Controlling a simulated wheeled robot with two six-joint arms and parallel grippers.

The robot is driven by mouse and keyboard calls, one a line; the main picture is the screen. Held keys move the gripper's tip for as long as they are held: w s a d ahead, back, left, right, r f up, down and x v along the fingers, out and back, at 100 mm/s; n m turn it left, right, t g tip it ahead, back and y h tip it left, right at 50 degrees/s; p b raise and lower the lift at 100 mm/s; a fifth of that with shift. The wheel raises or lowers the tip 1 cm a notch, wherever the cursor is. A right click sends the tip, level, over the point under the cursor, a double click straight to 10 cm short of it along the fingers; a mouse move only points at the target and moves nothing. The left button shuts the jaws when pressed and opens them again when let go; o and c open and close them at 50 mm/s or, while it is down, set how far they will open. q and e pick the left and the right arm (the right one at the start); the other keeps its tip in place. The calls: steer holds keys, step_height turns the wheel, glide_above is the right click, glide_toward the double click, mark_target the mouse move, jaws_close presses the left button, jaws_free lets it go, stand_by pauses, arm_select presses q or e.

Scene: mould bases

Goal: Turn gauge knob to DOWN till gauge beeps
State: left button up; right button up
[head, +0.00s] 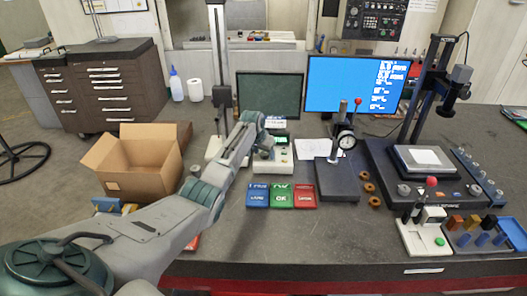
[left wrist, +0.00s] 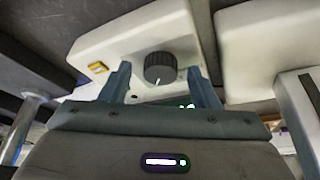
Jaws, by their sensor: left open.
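The white gauge box (head: 275,160) stands on the dark table in the head view, with a small green display and part of its top hidden by my arm. In the left wrist view the white gauge housing (left wrist: 135,42) carries a round dark knob (left wrist: 160,67) with a light pointer line. My left gripper (left wrist: 160,86) is open. Its two fingers stand on either side of the knob, with a visible gap on each side. In the head view my left gripper (head: 262,132) is over the gauge box, its fingertips hard to make out. My right gripper is not in view.
Blue, green and red trays (head: 281,196) lie in front of the gauge. A tall column stand (head: 220,70) is just left of it. A dial gauge stand (head: 338,170) is to the right. An open cardboard box (head: 135,165) is at left.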

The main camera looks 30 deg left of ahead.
arm_select(q)
steer(key=shift+f, duration=0.1)
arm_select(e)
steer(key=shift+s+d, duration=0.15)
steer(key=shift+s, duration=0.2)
arm_select(q)
steer(key=c, duration=1)
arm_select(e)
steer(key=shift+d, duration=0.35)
